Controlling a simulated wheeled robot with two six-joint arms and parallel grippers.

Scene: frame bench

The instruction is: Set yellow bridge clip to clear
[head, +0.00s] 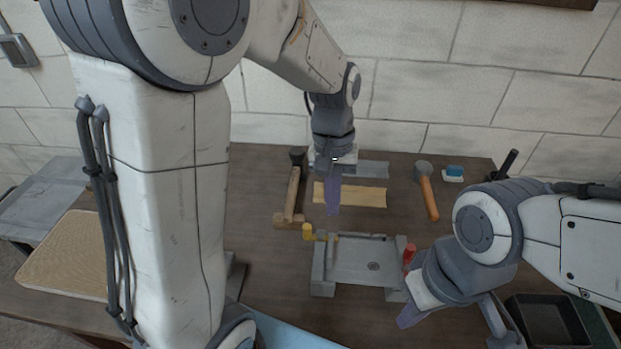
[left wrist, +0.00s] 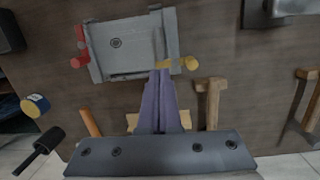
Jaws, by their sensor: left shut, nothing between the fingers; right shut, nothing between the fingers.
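The yellow bridge clip (head: 307,232) sits at the far left corner of the grey frame (head: 365,262), its thin arm pointing inward over the frame's left side. It also shows in the left wrist view (left wrist: 190,63). A red clip (head: 409,252) is at the frame's right side; the left wrist view shows two red parts there (left wrist: 78,62). My left gripper (head: 333,212) is shut and empty, its purple fingertips close to the inner end of the yellow clip's arm; I cannot tell whether they touch. My right gripper (head: 408,317) is shut and empty, near the frame's front right corner.
Behind the frame lie a hammer (head: 292,195), a wooden strip (head: 365,195), a grey strip (head: 372,169) and an orange-handled tool (head: 428,197). A blue-topped item (head: 454,171) is farther back. A black tray (head: 548,320) is at the right, a blue mat (head: 290,333) at the front.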

